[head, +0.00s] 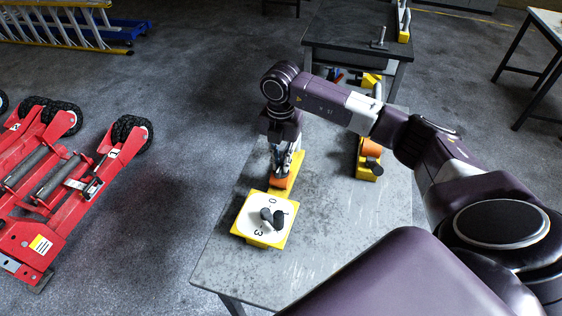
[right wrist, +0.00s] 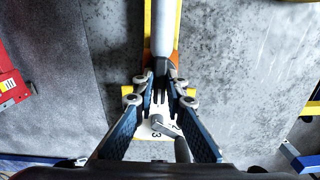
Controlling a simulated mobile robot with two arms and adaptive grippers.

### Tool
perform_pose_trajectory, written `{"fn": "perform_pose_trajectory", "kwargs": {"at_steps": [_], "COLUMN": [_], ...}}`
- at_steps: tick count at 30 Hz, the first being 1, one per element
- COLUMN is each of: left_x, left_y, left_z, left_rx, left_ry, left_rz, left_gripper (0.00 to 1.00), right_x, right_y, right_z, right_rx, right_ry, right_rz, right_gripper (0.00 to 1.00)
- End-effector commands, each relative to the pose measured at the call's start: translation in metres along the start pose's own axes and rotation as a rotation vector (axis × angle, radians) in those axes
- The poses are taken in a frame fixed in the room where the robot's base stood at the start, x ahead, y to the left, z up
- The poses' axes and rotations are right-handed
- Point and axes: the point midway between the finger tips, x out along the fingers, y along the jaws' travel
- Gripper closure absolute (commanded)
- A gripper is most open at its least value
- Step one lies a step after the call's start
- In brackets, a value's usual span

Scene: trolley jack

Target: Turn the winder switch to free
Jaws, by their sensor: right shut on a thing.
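The winder switch is a dark lever (head: 279,219) on a square white dial plate (head: 251,228) with a yellow edge, on the grey table. Digits 0 and 3 show on the plate; no word "free" is legible. The right wrist view also shows the switch lever (right wrist: 181,148) near the bottom, its grey end pointing down right. My right gripper (head: 283,169) points down behind the plate, apart from the lever. In the right wrist view its fingers (right wrist: 161,84) close around the dark end of a grey bar (right wrist: 165,32). The exact contact is partly hidden. My left gripper is out of view.
A dark table (head: 350,25) is behind. A red trolley jack (head: 50,190) and a yellow ladder (head: 70,30) are on the floor at left.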

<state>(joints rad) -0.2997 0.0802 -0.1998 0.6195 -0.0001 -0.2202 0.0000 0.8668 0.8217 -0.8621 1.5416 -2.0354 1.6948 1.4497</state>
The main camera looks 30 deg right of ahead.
Motion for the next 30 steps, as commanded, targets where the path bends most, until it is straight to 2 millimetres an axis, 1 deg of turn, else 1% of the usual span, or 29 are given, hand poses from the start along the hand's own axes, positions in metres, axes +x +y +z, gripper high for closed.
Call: {"fn": "perform_pose_trajectory", "kwargs": {"at_steps": [1,2,3,10,14,17,24,27,30], "left_x": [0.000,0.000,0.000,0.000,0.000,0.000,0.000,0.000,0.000], "left_y": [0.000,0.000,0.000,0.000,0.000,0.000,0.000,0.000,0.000], "left_z": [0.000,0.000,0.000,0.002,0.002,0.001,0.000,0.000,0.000], "left_rx": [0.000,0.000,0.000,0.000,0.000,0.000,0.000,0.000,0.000], "left_ry": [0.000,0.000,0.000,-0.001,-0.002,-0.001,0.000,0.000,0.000], "left_rz": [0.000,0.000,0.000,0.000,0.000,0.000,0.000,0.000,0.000], "left_gripper": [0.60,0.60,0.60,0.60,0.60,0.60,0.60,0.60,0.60], "right_x": [-0.002,-0.002,-0.002,-0.001,-0.008,-0.023,-0.075,-0.094,-0.108], "right_y": [0.001,0.001,0.001,0.001,0.001,0.002,0.001,0.001,0.001], "right_z": [0.000,0.000,0.000,0.000,0.000,0.001,0.001,0.001,0.000], "right_rx": [0.000,0.000,0.000,-0.001,-0.001,-0.002,-0.001,-0.001,0.000], "right_ry": [-0.001,-0.001,-0.001,0.000,-0.001,-0.003,-0.004,-0.003,-0.003], "right_rz": [0.004,0.004,0.004,0.002,0.003,0.006,0.006,0.006,0.005], "right_gripper": [0.85,0.82,0.81,0.81,0.81,0.81,0.81,0.81,0.81]}}
